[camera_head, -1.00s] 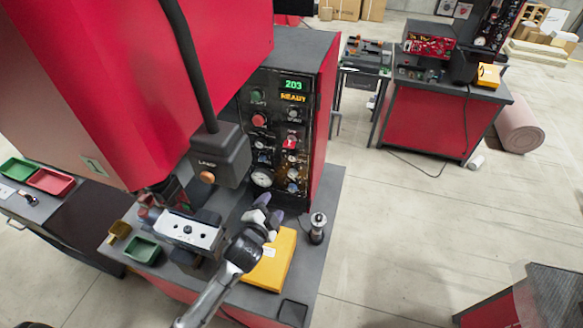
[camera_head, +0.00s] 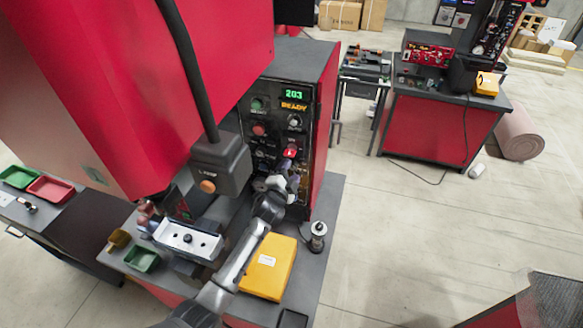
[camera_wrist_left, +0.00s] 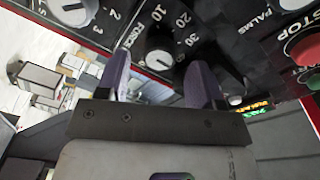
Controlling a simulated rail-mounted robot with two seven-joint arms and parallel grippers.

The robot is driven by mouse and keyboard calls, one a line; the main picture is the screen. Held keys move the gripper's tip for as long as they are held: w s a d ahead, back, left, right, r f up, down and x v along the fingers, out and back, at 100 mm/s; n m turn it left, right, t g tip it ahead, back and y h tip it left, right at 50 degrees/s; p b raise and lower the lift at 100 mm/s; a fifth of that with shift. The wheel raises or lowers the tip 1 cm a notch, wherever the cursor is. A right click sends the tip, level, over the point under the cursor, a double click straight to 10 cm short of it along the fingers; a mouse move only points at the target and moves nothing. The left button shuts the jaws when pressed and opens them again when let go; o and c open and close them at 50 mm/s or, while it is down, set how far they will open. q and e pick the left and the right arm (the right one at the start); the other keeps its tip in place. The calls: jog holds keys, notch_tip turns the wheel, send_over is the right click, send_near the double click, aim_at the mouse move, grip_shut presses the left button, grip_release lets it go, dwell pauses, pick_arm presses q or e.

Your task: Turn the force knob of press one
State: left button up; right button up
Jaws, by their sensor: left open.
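Press one's black control panel (camera_head: 268,125) stands upright at the centre of the head view, with a lit display (camera_head: 293,100) reading 203 READY. My left gripper (camera_head: 291,172) is up against the lower right part of this panel. In the left wrist view, the round pale force knob (camera_wrist_left: 160,66) with a pointer line lies between the two purple-grey fingers of my left gripper (camera_wrist_left: 160,78). The fingers are open, one on each side of the knob, with a gap on both sides. In the head view the gripper covers the lower knobs. My right gripper is not in view.
A yellow case (camera_head: 268,270) lies on the press table below my left arm. A dark cylindrical part (camera_head: 317,236) stands beside it. In the left wrist view, another knob (camera_wrist_left: 72,10) and a red stop button (camera_wrist_left: 305,50) sit near the fingers. A grey hanging box (camera_head: 220,165) is left of the panel.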

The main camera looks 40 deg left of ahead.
pick_arm(q)
jog(key=shift+x, duration=1)
jog(key=shift+c, duration=0.2)
jog(key=c, duration=0.9)
